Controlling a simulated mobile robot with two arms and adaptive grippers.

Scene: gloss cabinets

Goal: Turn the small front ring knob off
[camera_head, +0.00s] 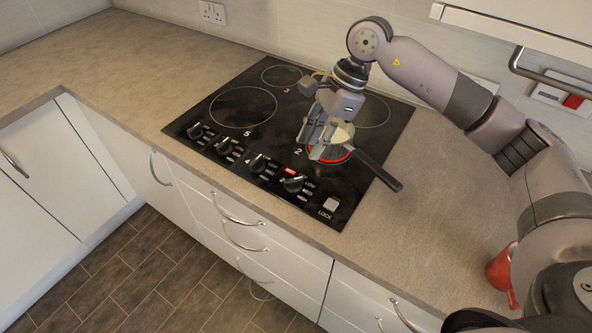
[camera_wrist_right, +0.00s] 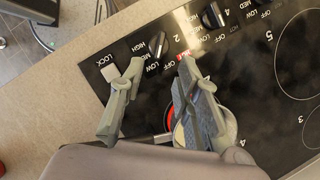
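The black hob (camera_head: 225,108) has several dark knobs along its front edge. The rightmost knob (camera_head: 294,184) is beside a lit red indicator and the LOCK pad; it also shows in the right wrist view (camera_wrist_right: 157,46). A pan (camera_head: 343,135) with a black handle stands on the front ring marked 2, whose edge glows red (camera_head: 330,155). My right gripper (camera_head: 318,146) is over the pan area, behind the knob. In the wrist view its fingers (camera_wrist_right: 158,75) are open and empty, with the knob beyond and between the tips. My left gripper is not in view.
The pan handle (camera_head: 378,171) sticks out toward the front right of the hob. A red object (camera_head: 502,268) is on the worktop at the right. The worktop left of the hob is clear. Drawers with bar handles are below the front edge.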

